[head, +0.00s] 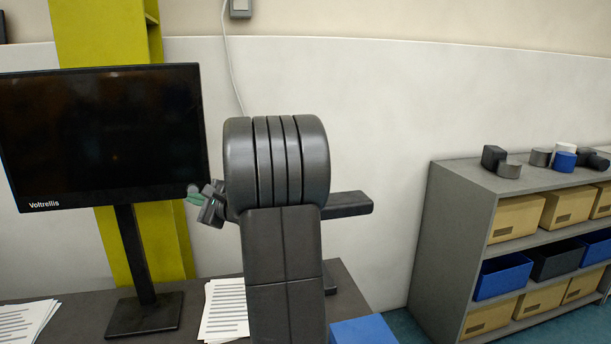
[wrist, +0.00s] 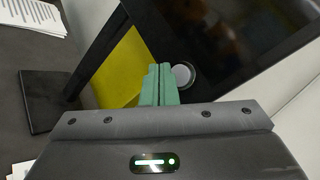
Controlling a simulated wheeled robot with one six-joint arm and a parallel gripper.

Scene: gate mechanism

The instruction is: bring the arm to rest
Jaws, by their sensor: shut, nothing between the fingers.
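My gripper (head: 193,192) is in front of the monitor's lower right edge in the head view, left of my dark arm. In the wrist view its two green fingers (wrist: 159,82) are together, with nothing between them. My arm's thick dark links stand in the middle of the head view and hide part of the desk and wall.
A black monitor (head: 105,130) on a stand (head: 145,314) is close behind my gripper. A grey shelf (head: 466,220) with bins stands right. The wall between has free room.

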